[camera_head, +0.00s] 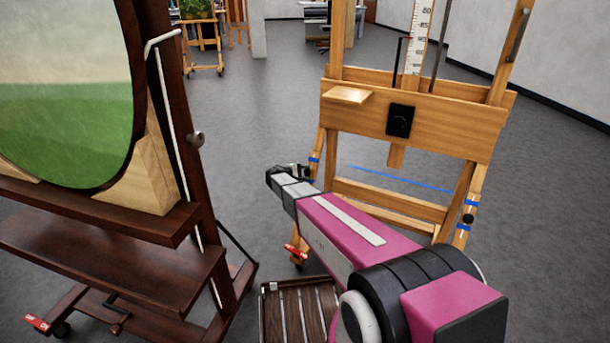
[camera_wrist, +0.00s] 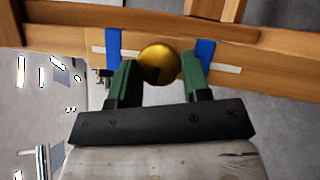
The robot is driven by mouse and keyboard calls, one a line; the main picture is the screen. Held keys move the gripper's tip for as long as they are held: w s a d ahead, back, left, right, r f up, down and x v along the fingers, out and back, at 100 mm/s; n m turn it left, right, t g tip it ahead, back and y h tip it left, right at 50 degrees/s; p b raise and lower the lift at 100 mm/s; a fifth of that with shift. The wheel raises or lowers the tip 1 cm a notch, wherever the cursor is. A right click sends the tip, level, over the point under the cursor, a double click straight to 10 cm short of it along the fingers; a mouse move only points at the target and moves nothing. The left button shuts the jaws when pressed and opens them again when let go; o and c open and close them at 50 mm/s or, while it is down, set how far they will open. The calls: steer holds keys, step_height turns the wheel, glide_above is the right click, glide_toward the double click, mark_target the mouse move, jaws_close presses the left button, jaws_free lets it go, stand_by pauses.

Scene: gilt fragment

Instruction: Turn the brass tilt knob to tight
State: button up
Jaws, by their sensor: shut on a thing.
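The brass tilt knob (camera_wrist: 159,64) is a round, shiny golden ball in the wrist view. It sits against a light wooden post of the easel, between two blue bands. My gripper (camera_wrist: 158,72) has its green fingers on either side of the knob and is shut on it. In the head view my gripper (camera_head: 284,174) reaches the left leg of the light wooden easel (camera_head: 445,125). The knob is hidden there behind my gripper. Pale strips show on the post on both sides of the knob; any marking on them is too small to read.
A dark wooden easel (camera_head: 85,205) with a green landscape painting (camera_head: 65,100) stands close on the left. A slatted wooden thing (camera_head: 300,310) is low beside my arm.

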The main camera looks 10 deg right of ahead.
steer(key=m, duration=0.1)
steer(key=m+g+y, duration=0.1)
steer(key=m, duration=0.2)
steer(key=shift+w+r+m+g, duration=0.1)
steer(key=shift+r+m+g, duration=0.15)
steer(key=shift+m+g, duration=0.15)
steer(key=m+y, duration=0.1)
steer(key=m, duration=0.2)
steer(key=shift+d+r+g+y, duration=0.15)
steer(key=shift+g+y, duration=0.25)
steer(key=m+y, duration=0.1)
steer(key=m, duration=0.2)
steer(key=shift+d+r+y, duration=0.1)
steer(key=shift+d+y, duration=0.05)
steer(key=shift+y, duration=0.15)
steer(key=shift+d+m+y, duration=0.1)
steer(key=shift+m+y, duration=0.8)
steer(key=shift+m, duration=0.7)
steer(key=o, duration=0.9)
steer(key=shift+r, duration=0.1)
